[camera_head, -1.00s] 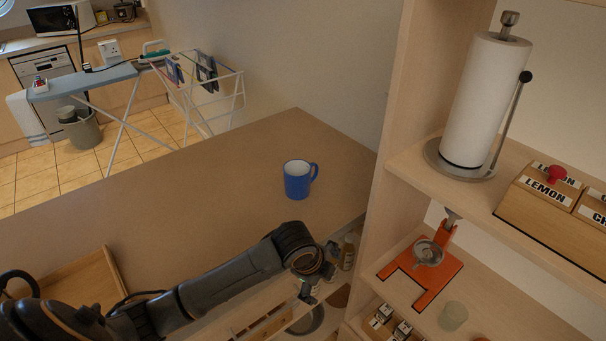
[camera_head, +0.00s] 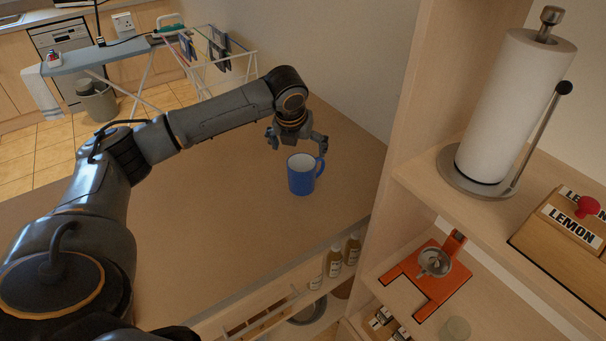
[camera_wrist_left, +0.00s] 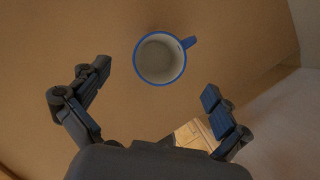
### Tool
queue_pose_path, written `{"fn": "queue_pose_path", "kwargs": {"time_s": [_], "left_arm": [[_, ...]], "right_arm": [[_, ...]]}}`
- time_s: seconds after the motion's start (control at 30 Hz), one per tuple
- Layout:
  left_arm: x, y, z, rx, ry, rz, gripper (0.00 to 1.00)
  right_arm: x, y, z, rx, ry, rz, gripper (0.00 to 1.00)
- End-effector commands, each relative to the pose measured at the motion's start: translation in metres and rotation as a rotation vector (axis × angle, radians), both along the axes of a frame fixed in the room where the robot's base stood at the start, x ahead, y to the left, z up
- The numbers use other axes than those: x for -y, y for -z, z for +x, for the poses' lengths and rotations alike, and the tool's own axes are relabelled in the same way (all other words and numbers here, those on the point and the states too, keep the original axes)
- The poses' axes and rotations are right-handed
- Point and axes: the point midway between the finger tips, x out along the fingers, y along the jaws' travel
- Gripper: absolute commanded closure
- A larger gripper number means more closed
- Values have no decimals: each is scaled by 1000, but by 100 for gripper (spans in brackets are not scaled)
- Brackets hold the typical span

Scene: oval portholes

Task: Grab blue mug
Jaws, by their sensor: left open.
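The blue mug (camera_head: 301,176) stands upright on the brown countertop (camera_head: 230,215), its handle to the right and its pale inside showing. My left gripper (camera_head: 297,142) is above and just behind the mug in the head view, fingers spread and pointing down. In the left wrist view the mug (camera_wrist_left: 159,59) shows from above, beyond the open fingertips and a little left of the middle between them. The left gripper (camera_wrist_left: 156,93) holds nothing. My right gripper is not in view.
A shelf unit stands right of the counter with a paper towel roll (camera_head: 510,105), a wooden box labelled LEMON (camera_head: 565,225) and an orange device (camera_head: 430,275). Bottles (camera_head: 343,255) sit on a shelf below the counter edge. The counter around the mug is clear.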

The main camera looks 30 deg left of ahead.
Motion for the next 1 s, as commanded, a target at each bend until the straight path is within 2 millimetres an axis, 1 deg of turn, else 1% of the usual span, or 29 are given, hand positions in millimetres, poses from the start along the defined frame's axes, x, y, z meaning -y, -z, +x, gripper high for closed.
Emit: {"fn": "queue_pose_path", "kwargs": {"time_s": [0.03,0.1,0.27,0.37,0.5,0.6,0.73,0.93,0.97,1.0], "left_arm": [[0,8,3,-4,0,0,0],[-2,17,6,-3,-1,0,0],[-3,28,11,0,0,0,0],[-3,36,12,-2,1,0,0],[-4,57,15,-3,-1,0,0],[-5,70,20,-2,-1,-1,0],[-7,78,23,1,0,0,0],[-7,79,23,2,0,0,0],[-7,79,23,1,0,-1,4],[-7,79,23,1,0,-1,12]], "right_arm": [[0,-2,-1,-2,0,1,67],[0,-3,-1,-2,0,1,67],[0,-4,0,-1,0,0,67],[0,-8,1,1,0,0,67],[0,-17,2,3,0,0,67],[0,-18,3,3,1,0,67],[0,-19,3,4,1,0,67],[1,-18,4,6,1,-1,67],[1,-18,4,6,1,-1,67],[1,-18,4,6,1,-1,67]]}}
